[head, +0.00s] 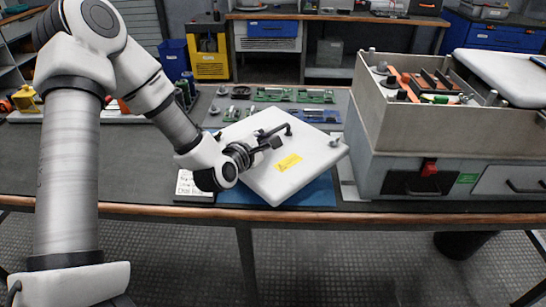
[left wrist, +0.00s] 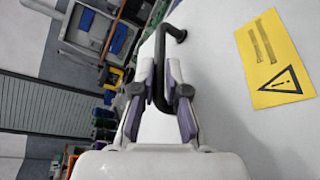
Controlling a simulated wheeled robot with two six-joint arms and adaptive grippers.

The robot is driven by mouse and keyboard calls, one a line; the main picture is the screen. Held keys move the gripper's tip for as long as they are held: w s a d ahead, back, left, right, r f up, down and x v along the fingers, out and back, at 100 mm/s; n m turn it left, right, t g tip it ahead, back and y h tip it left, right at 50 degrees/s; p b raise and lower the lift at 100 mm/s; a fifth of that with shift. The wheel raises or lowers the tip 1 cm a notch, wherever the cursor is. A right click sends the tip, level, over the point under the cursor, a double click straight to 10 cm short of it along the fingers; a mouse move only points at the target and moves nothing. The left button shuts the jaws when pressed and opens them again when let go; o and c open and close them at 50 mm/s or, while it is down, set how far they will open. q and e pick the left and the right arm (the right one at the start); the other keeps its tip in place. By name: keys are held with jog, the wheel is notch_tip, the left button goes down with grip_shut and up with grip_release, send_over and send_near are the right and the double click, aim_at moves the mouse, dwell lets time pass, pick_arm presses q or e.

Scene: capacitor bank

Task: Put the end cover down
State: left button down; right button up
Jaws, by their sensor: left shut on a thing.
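The end cover (head: 312,165) is a white flat panel with a yellow warning label and a dark bar handle (head: 272,131). In the head view it is tilted above or on a blue mat (head: 320,192) on the bench; I cannot tell whether it touches. My left gripper (head: 270,138) is shut on the cover's handle. In the left wrist view the fingers (left wrist: 168,95) are around the dark handle (left wrist: 160,62), with the cover's white face (left wrist: 230,80) and yellow label beside it. My right gripper is not in view.
A large grey box (head: 440,130) with an open top full of parts stands right of the cover, with another white panel (head: 505,75) on it. Small green and blue parts (head: 290,95) lie behind the cover.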

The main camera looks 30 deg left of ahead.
aim_at(280, 133)
pick_arm(q)
jog(key=w, duration=0.3)
jog(key=shift+w+a+r, duration=0.1)
jog(key=shift+w+a, duration=0.05)
jog(key=shift+w, duration=0.2)
notch_tip(280, 133, down, 3)
jog(key=shift+w+a+f, duration=0.1)
jog(key=shift+w+f, duration=0.05)
jog(key=shift+f, duration=0.05)
notch_tip(280, 133, down, 3)
jog(key=shift+f+b, duration=0.1)
jog(key=shift+b, duration=0.35)
jog(key=shift+f, duration=0.4)
jog(key=c, duration=1.2)
grip_release()
